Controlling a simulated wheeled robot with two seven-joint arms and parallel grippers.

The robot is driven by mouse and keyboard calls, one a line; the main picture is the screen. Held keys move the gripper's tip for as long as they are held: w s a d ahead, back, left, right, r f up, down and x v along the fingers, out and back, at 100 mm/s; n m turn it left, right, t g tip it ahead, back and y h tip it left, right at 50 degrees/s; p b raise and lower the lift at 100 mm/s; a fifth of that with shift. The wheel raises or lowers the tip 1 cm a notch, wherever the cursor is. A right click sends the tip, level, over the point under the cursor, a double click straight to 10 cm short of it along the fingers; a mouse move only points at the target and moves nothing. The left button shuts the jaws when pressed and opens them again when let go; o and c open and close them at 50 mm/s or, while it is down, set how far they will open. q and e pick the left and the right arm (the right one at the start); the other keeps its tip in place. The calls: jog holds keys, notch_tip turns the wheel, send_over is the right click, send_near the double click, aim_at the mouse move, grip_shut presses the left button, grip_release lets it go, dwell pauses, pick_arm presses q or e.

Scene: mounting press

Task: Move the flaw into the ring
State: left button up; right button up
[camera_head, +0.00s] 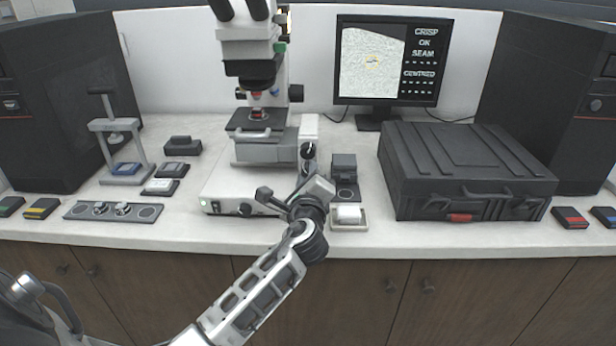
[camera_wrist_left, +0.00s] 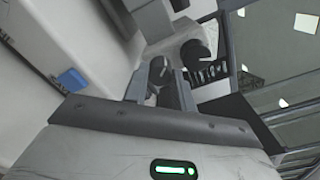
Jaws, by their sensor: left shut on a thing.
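The microscope (camera_head: 256,50) stands at the back of the bench with a small sample under its objective on the stage (camera_head: 254,133). My left gripper (camera_head: 311,176) is at the right side of the microscope base, shut on a dark control knob (camera_head: 308,151). In the left wrist view the fingers (camera_wrist_left: 163,85) close around a dark knob, partly hidden. My right gripper is out of view.
A small grey block device (camera_head: 344,168) and a white tray with a roll (camera_head: 348,217) stand just right of my gripper. A large black case (camera_head: 464,172) is further right. A press stand (camera_head: 120,150) and a knob plate (camera_head: 113,211) are left. Bare bench lies in front.

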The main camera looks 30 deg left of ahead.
pick_arm(q)
jog(key=o, duration=1)
jog(key=b+v, duration=0.1)
jog(key=v, duration=1.5)
jog(key=shift+f+b, duration=0.1)
jog(key=shift+b, duration=0.25)
